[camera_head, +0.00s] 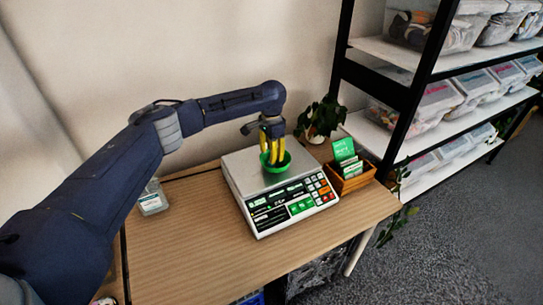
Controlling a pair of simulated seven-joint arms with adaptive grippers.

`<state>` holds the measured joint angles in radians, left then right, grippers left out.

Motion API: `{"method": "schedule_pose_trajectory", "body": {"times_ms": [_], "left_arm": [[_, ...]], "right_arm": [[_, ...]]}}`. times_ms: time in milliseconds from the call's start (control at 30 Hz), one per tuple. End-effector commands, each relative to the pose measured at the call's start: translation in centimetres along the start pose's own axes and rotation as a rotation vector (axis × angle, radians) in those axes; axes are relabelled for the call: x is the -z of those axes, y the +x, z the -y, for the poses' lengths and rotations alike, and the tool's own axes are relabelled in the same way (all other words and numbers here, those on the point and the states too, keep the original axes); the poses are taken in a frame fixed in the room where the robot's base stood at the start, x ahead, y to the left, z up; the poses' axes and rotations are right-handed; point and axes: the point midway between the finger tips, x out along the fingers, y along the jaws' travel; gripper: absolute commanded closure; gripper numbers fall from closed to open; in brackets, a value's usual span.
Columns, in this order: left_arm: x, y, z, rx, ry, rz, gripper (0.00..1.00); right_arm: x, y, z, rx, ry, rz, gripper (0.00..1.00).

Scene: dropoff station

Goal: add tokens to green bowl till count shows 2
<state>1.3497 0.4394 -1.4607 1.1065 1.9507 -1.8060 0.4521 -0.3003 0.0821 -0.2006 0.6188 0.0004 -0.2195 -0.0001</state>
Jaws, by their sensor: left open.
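A small green bowl (276,162) sits on the metal plate of the counting scale (249,178). My left gripper (272,161) points down over the bowl, its yellow fingertips apart, at or just inside the rim; I cannot tell the exact depth. No token shows between the fingers. The bowl's inside is mostly hidden by the fingers, so I cannot see any tokens in it. The scale's front panel has dark displays and several keys, but the count is too small to read. My right gripper is out of view.
A wooden box with green cards (350,172) stands right of the scale, a potted plant (320,118) behind. A small clear container (152,198) is at the table's left, partly behind my left arm. Shelves (440,75) with bins stand right. The table's front (190,260) is clear.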

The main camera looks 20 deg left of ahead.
Motion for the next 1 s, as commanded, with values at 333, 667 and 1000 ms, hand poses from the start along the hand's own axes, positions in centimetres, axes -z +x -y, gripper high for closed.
{"method": "schedule_pose_trajectory", "body": {"times_ms": [333,667,1000], "left_arm": [[0.1,-6.2,0.0,0.002,0.002,-0.003,0.59],[0.0,-10.0,0.0,0.001,0.002,-0.001,0.59],[0.0,-10.7,0.0,0.0,0.002,0.0,0.59]], "right_arm": [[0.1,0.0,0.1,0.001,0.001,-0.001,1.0],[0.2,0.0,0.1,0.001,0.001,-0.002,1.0],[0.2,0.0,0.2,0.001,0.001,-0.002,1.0]]}}
